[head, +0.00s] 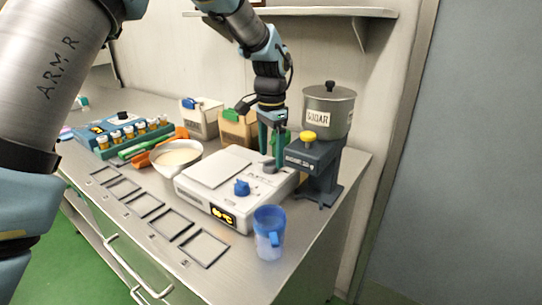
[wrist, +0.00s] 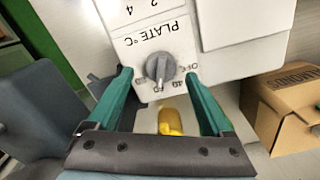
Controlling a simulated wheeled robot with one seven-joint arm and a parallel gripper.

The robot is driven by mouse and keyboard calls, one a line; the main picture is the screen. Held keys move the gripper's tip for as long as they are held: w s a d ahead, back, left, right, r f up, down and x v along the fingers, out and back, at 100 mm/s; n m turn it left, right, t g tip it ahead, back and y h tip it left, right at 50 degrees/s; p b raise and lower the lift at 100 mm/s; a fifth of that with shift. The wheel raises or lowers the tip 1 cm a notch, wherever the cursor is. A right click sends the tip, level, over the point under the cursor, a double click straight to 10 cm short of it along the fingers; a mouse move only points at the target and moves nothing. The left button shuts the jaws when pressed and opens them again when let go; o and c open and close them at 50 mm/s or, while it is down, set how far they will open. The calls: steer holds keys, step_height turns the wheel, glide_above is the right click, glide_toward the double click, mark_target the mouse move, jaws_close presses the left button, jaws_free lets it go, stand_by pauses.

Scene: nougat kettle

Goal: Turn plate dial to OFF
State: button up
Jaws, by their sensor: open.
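The white hot plate (head: 215,178) stands on the bench with a lit display (head: 222,215). Its grey plate dial (wrist: 160,67) shows upside down in the wrist view, under the label "PLATE °C". The dial's pointer faces down in that view, toward the numbers, away from the OFF mark (wrist: 188,67) on the right. My gripper (wrist: 158,76) is open, with one green finger on each side of the dial; I cannot tell whether either touches it. In the head view my gripper (head: 272,148) points down over the plate's right rear part.
The grey sugar dispenser (head: 330,110) stands close to my gripper's right. A cardboard box (wrist: 288,105) is behind.

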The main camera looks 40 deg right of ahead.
mark_target(271, 165)
steer(key=shift+w+f, duration=0.1)
steer(key=shift+f, duration=1.2)
steer(key=shift+c, duration=0.3)
jaws_close()
